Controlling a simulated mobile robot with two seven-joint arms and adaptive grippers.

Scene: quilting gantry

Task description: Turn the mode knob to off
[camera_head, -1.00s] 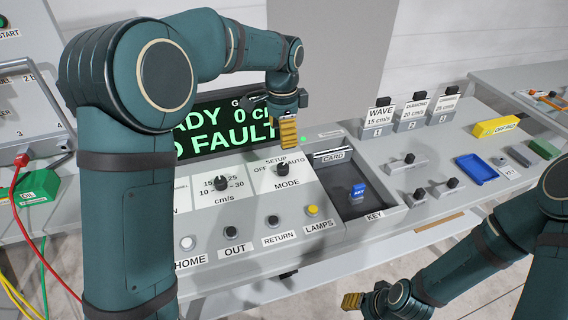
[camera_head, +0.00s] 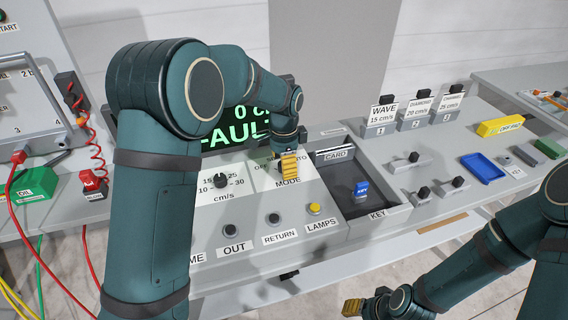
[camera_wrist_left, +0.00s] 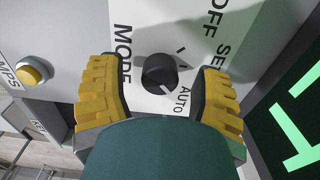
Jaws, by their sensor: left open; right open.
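The mode knob (camera_wrist_left: 159,73) is a round black knob on a white plate with OFF, SETUP and AUTO labels. In the left wrist view it sits between the two yellow fingers of my left gripper (camera_wrist_left: 160,95), with a gap on both sides. A light mark shows at its edge on the AUTO side; I cannot tell for sure where its pointer stands. In the head view my left gripper (camera_head: 288,165) is over the MODE plate (camera_head: 262,178) and hides the knob. It is open and empty. My right gripper (camera_head: 364,304) is open, low in front of the console.
The speed knob (camera_head: 220,181) is left of the MODE plate. The OUT (camera_head: 235,230), RETURN (camera_head: 274,219) and LAMPS (camera_head: 314,209) buttons are in front. A recessed tray (camera_head: 345,158) with a blue key (camera_head: 361,189) is to the right. The display (camera_head: 235,127) stands behind.

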